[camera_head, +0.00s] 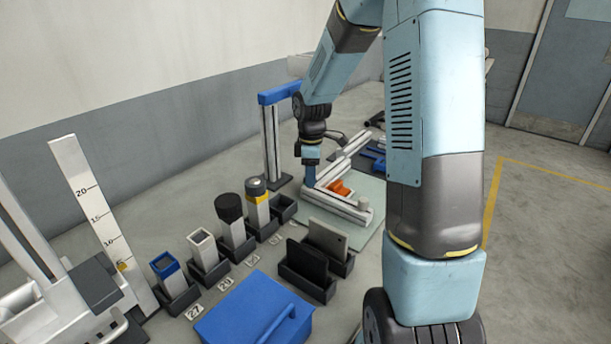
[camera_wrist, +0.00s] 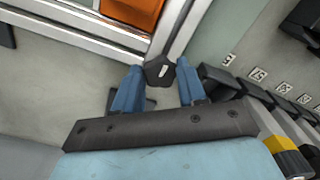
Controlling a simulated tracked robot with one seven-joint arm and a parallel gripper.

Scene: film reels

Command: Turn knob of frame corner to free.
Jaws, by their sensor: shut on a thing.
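The black knob (camera_wrist: 158,72) sits at the corner of the silver frame in the wrist view, with a white mark pointing roughly up the picture. My gripper (camera_wrist: 160,75) has its two blue fingers on either side of the knob and is shut on it. The frame (camera_wrist: 85,35) has light metal rails that meet at this corner; the frame also shows in the head view (camera_head: 350,208). There my gripper (camera_head: 310,180) reaches down at the frame's left corner and hides the knob. An orange block (camera_wrist: 133,11) lies inside the frame; it also shows in the head view (camera_head: 340,187).
A blue-topped post (camera_head: 272,125) stands left of my gripper. A row of black holders with upright pieces, including a black-capped one (camera_head: 231,208), runs toward the front left. A blue box (camera_head: 245,308) and a white scale board (camera_head: 95,210) stand nearer.

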